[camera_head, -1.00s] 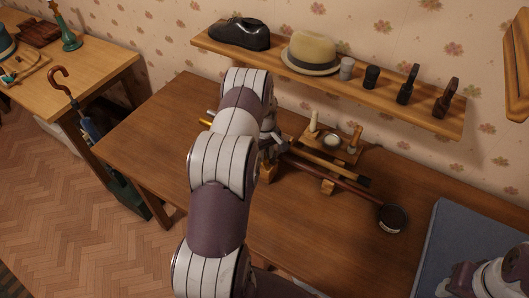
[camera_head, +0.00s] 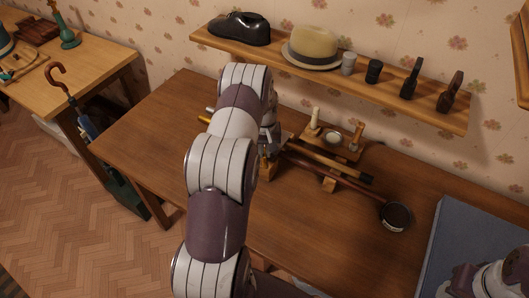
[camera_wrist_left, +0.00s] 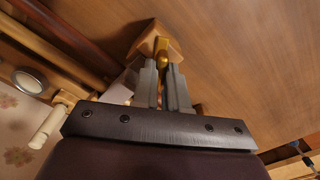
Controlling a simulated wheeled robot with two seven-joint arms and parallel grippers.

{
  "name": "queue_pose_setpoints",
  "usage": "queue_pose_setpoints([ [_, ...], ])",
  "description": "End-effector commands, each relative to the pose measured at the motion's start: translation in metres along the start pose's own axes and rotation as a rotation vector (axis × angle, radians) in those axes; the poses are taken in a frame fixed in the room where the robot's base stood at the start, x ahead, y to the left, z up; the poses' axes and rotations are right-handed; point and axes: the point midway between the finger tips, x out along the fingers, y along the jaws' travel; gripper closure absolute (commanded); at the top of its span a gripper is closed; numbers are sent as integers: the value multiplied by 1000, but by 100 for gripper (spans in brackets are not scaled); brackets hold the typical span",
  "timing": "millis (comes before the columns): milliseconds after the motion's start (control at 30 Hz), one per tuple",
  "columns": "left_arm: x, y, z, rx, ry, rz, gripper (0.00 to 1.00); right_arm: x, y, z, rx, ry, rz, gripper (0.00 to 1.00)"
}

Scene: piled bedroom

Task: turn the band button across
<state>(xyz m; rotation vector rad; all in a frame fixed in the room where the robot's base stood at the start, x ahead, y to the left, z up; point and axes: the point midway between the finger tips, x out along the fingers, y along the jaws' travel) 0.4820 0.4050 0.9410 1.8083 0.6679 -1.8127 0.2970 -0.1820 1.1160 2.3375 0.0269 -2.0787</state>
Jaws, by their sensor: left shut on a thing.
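A small brass piece (camera_wrist_left: 162,46), which I take to be the band button, sits at a pale wooden block (camera_wrist_left: 150,36) in the left wrist view. My left gripper (camera_wrist_left: 164,68) is shut on the brass piece, with its grey fingertips close together. In the head view my left gripper (camera_head: 268,146) is over the table among the dark rods, partly hidden behind my own arm. The wooden block (camera_head: 265,170) shows beside it, and the brass piece cannot be made out there. My right gripper is out of view; only part of that arm shows at lower right.
The table front (camera_head: 140,145) is clear.

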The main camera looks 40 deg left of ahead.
Motion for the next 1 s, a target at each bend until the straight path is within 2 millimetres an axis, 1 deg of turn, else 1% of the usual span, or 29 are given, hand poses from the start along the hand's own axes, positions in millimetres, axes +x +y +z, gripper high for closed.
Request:
queue_pose_setpoints([
  [33,1,0,-1,42,4,1,100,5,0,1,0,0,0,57],
  [100,1,0,-1,108,3,1,100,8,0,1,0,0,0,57],
  [500,-1,0,-2,432,5,0,100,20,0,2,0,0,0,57],
  [700,-2,0,-2,535,5,0,100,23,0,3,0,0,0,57],
  [1000,-3,0,-2,605,6,-1,100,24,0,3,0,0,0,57],
])
